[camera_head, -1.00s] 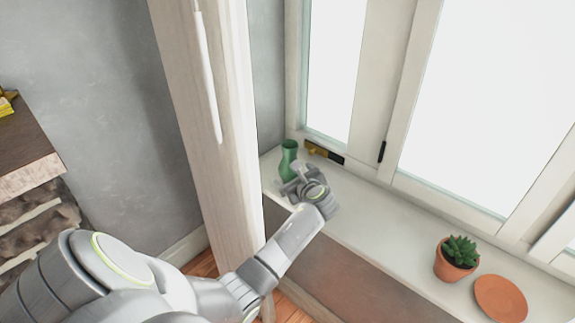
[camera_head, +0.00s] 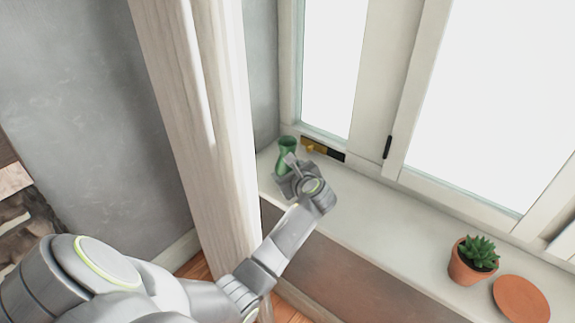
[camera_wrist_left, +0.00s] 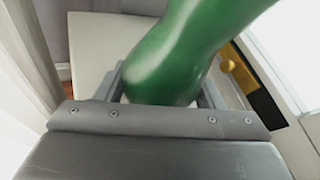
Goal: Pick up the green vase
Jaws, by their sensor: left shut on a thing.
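The green vase (camera_head: 286,145) is at the left end of the window sill, close to the window frame. My left gripper (camera_head: 288,170) is at the vase and partly hides its lower part in the head view. In the left wrist view the vase (camera_wrist_left: 185,55) sits between the two fingers, one on each side of its round body, and the left gripper is shut on it. The vase looks slanted in that view. Whether its base touches the sill is hard to tell. My right gripper is not in view.
A brass and black latch (camera_head: 322,149) lies behind the vase by the window. A potted succulent (camera_head: 472,262) and a terracotta saucer (camera_head: 521,299) are far right. The sill (camera_head: 370,218) between is clear.

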